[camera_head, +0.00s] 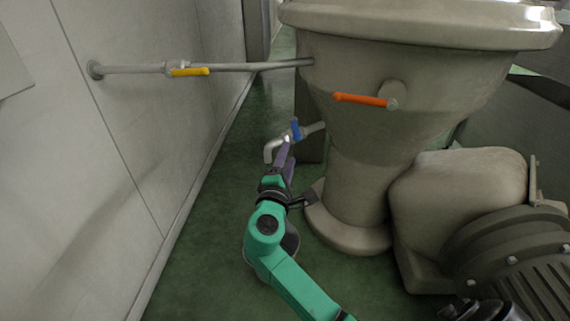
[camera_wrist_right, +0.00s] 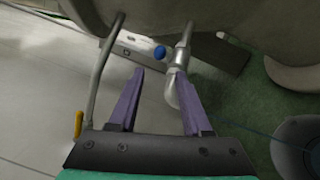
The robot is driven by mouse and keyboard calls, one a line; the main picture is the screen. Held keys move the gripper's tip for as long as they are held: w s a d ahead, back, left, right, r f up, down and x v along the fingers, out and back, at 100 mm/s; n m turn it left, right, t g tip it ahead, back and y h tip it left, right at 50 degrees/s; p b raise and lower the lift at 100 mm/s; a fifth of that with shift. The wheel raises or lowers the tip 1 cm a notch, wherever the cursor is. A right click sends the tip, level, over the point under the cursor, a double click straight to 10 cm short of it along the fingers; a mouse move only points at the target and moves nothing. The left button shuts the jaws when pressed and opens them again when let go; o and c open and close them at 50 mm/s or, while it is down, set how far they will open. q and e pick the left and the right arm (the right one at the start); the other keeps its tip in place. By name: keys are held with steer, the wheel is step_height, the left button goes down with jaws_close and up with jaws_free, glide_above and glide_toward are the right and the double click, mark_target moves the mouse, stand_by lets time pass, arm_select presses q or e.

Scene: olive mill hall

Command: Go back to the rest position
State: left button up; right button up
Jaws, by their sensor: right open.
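My right gripper (camera_head: 287,160) is at the end of the green arm, in front of a spout with a blue handle (camera_head: 296,130) low on the big grey machine. In the right wrist view its two purple fingers (camera_wrist_right: 160,100) are apart, with nothing held between them. The blue handle (camera_wrist_right: 159,52) shows end-on just beyond the fingertips. The bent metal spout (camera_wrist_right: 173,80) shows beside the right finger; whether they touch I cannot tell. My left gripper is not in view.
A wall pipe with a yellow handle (camera_head: 188,72) runs to the grey machine (camera_head: 380,140). An orange handle (camera_head: 362,100) sits on its front. A motor housing (camera_head: 460,200) stands at the right. The pale wall (camera_head: 120,150) bounds the left; green floor (camera_head: 205,230) lies clear between.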

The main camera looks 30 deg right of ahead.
steer(key=v, duration=0.3)
steer(key=shift+s, duration=0.1)
